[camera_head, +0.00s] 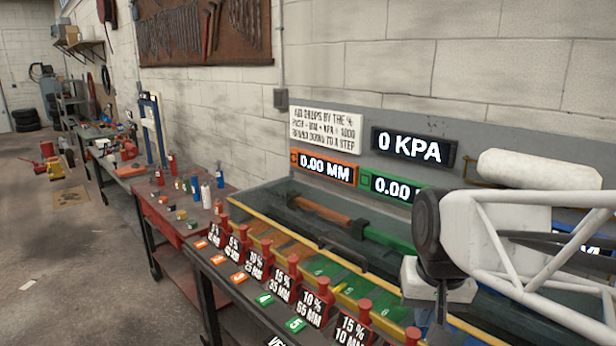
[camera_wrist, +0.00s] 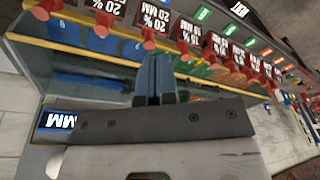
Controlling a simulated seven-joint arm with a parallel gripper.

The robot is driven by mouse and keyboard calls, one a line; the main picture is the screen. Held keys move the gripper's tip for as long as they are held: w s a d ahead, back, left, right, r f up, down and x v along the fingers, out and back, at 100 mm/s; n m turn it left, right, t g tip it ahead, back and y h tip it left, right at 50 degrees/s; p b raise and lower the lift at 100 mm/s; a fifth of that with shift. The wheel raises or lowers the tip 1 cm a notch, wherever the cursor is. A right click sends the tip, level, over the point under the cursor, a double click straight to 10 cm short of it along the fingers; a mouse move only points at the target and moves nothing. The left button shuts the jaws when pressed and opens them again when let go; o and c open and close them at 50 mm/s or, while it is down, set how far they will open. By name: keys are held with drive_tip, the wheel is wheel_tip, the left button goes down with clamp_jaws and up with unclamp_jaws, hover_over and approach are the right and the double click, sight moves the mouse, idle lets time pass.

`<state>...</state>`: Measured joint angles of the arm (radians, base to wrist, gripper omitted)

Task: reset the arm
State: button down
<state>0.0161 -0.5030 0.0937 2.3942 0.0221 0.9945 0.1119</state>
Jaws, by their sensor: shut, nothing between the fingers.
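My arm, white with a dark wrist joint, reaches in from the right side of the head view. My gripper (camera_head: 441,308) points down over the right part of the bench, its fingertips partly hard to make out. In the wrist view my gripper (camera_wrist: 158,70) shows its two dark fingers together, shut with nothing between them. Beyond the fingers are the yellow rail and a row of red-handled plungers with percent and MM labels (camera_wrist: 187,32). I cannot tell how high the fingertips are above the bench.
The bench has a yellow-edged trough (camera_head: 262,220) with an orange cylinder (camera_head: 320,208) and a green one. Labelled red plungers (camera_head: 277,278) line its front. Displays read 0 KPA (camera_head: 413,147) and 0.00 MM (camera_head: 325,167). A red cart (camera_head: 170,228) with bottles stands left. Open floor lies farther left.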

drive_tip(key=s+f+n, duration=0.1)
drive_tip(key=s+f, duration=0.2)
drive_tip(key=s, duration=0.4)
drive_tip(key=shift+t, duration=0.4)
drive_tip(key=shift+s, duration=0.1)
idle(0.6)
